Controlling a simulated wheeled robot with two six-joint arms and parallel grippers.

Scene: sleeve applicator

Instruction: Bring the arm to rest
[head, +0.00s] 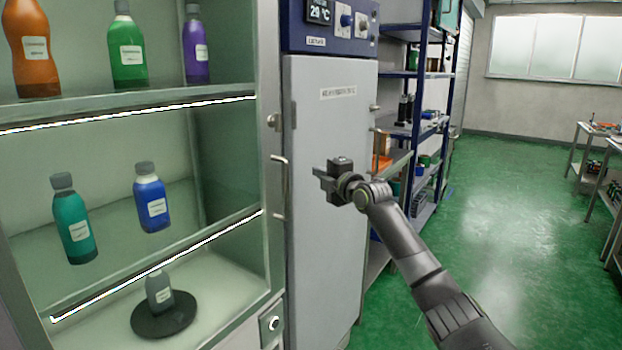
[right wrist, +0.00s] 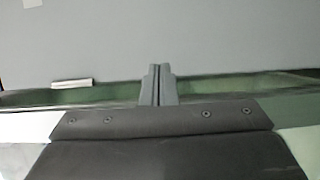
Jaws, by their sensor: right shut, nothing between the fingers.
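My right arm (head: 415,265) comes up from the lower right in the head view. Its gripper (head: 320,172) is in front of the grey cabinet door and points left. In the right wrist view the two fingers (right wrist: 158,84) are pressed together with nothing between them. A grey surface fills the upper part of that view. I cannot tell whether the gripper touches anything. My left gripper is not in view.
An open cabinet with glass shelves (head: 140,104) stands at left, holding several bottles. A small grey bottle (head: 159,292) stands on a black round base (head: 150,325). The grey cabinet door (head: 325,240) has a handle (head: 281,185) nearby. Blue racks (head: 420,74) stand behind. Green floor (head: 510,220) at right is clear.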

